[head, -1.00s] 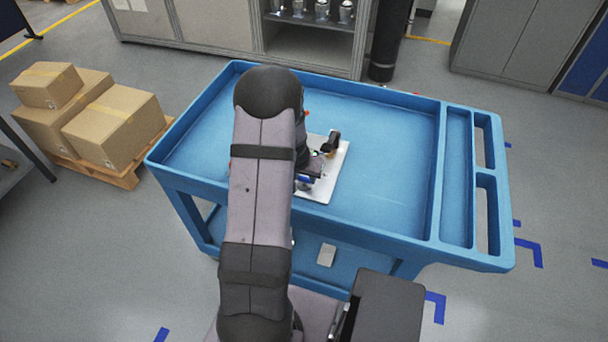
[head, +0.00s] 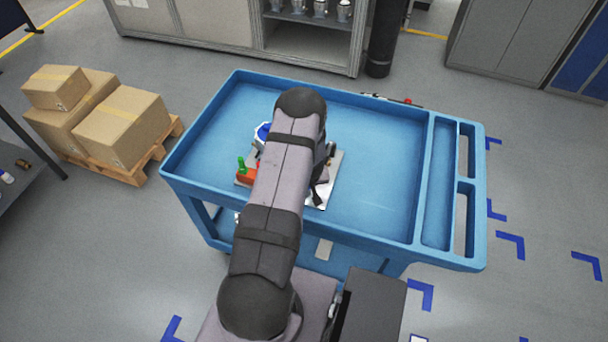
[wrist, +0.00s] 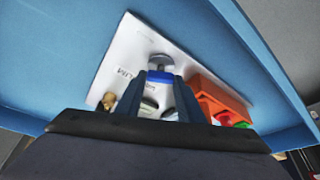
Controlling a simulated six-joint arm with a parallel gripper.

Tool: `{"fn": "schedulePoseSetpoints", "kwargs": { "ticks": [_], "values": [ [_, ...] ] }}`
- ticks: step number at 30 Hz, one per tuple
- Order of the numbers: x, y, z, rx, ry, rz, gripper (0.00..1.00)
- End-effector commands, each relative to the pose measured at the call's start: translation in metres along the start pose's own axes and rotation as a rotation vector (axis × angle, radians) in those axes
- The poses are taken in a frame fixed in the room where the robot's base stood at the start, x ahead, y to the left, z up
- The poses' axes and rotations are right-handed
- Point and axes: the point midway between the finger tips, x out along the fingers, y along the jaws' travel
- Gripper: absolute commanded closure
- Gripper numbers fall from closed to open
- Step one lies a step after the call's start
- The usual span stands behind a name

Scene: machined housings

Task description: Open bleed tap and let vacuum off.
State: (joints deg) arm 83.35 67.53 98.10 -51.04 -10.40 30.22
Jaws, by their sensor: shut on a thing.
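A white plate (wrist: 120,60) with dark lettering, partly readable as "UUM", lies in the blue cart; it also shows in the head view (head: 334,180). A blue handle (wrist: 160,76) sits on the plate below a grey disc (wrist: 160,60), and looks like the tap handle. My gripper (wrist: 160,83) has its two dark fingers closed around the blue handle. I cannot tell from this angle how far the handle is turned. A brass fitting (wrist: 108,101) stands left of my fingers. In the head view my arm hides the handle and most of the plate's middle.
An orange box (wrist: 222,92) with red and green buttons sits close beside my right finger. A blue-ringed round part (head: 263,131) stands at the plate's back left. The right of the blue cart (head: 385,175) is clear. Cartons (head: 122,125) stand left on a pallet.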

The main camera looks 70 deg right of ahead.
Motion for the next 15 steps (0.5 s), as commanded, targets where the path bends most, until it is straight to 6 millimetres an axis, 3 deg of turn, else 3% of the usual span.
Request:
{"fn": "schedulePoseSetpoints", "kwargs": {
  "ticks": [1, 15],
  "values": [
    [-0.0088, 0.0014, -0.0047, -0.022, 0.003, -0.009, 0.88],
    [-0.0002, 0.0031, -0.0040, -0.275, 0.012, -0.115, 0.88]
  ]
}}
